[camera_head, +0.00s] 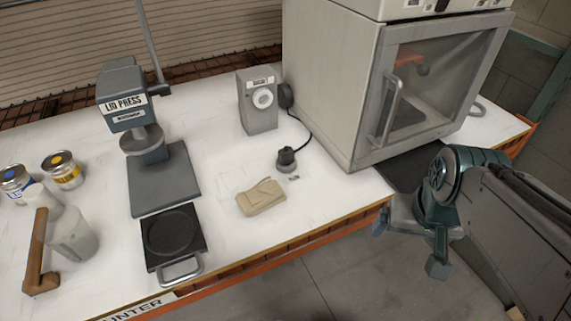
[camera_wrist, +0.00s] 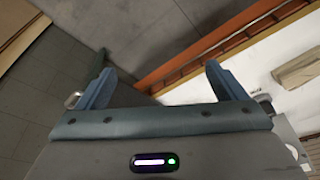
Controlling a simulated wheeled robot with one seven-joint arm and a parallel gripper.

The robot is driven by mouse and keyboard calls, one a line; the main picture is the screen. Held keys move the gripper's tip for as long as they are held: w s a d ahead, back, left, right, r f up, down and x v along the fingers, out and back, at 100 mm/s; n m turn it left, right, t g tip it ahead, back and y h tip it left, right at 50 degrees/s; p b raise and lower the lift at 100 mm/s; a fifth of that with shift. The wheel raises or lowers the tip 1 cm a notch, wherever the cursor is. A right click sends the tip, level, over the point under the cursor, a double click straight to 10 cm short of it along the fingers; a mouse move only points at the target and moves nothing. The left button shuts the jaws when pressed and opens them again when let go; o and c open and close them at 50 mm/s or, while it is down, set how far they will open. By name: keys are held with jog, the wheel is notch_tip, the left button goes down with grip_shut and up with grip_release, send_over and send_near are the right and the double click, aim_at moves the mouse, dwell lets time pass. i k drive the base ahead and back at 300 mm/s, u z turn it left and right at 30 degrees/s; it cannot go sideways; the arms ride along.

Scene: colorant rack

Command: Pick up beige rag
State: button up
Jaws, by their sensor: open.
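The beige rag (camera_head: 261,197) lies folded on the white counter, near its front edge, in the head view. It also shows at the right edge of the wrist view (camera_wrist: 298,68). My gripper (camera_head: 408,247) is to the right of the rag, out past the counter's front edge. Its two blue fingers (camera_wrist: 158,88) are spread apart in the wrist view, with nothing between them. The gripper and the rag are well apart.
A black plug-like piece (camera_head: 286,158) stands just behind the rag, its cord running to a grey box (camera_head: 258,100). A large cabinet (camera_head: 400,90) with a glass door stands behind right. The lid press (camera_head: 150,140), a black plate (camera_head: 172,234) and cans (camera_head: 62,170) are left.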

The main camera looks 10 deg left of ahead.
aim_at(252, 202)
jog(key=u, duration=0.55)
jog(key=k, duration=0.65)
jog(key=u, duration=1.1)
jog(key=i, duration=0.95)
jog(key=z, duration=0.5)
